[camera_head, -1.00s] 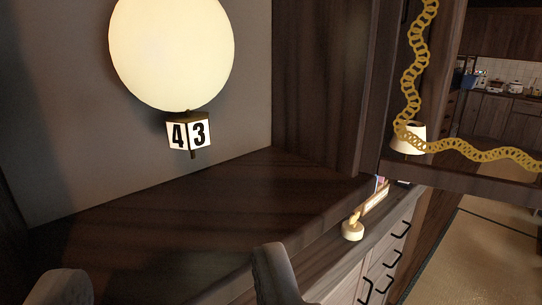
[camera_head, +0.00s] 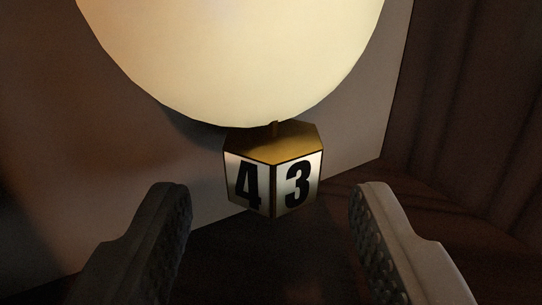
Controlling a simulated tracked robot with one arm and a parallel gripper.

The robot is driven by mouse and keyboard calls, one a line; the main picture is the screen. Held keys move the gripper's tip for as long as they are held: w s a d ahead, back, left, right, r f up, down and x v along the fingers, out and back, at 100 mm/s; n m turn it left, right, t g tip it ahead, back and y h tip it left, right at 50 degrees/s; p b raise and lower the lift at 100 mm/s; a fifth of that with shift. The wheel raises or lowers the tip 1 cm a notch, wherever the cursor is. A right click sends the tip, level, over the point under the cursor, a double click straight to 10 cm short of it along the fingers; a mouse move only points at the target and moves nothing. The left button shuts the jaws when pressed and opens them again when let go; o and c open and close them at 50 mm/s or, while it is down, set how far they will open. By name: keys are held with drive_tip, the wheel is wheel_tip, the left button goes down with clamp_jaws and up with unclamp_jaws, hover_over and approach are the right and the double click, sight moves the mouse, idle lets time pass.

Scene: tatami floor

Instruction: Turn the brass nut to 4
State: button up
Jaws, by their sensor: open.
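The brass nut (camera_head: 272,145) hangs on a short stem below a large glowing round lamp (camera_head: 235,50). Its top is gold, and its sides carry white plates with black numbers. The face with 4 (camera_head: 246,184) points to the front left and the face with 3 (camera_head: 297,183) to the front right; the other faces are hidden. My gripper (camera_head: 270,205) is open, with one dark finger to the left of the nut and one to the right. Both fingers are apart from the nut, which shows in the gap beyond the fingertips.
A pale wall (camera_head: 70,150) stands behind the lamp. Dark wooden panelling (camera_head: 455,110) rises on the right, and a dark wooden surface (camera_head: 270,265) lies below the nut. The space between the fingers is clear.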

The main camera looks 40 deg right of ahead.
drive_tip(key=shift+w+d, duration=0.45)
drive_tip(key=shift+w, duration=0.05)
drive_tip(key=c, duration=1)
drive_tip(key=shift+a, duration=0.1)
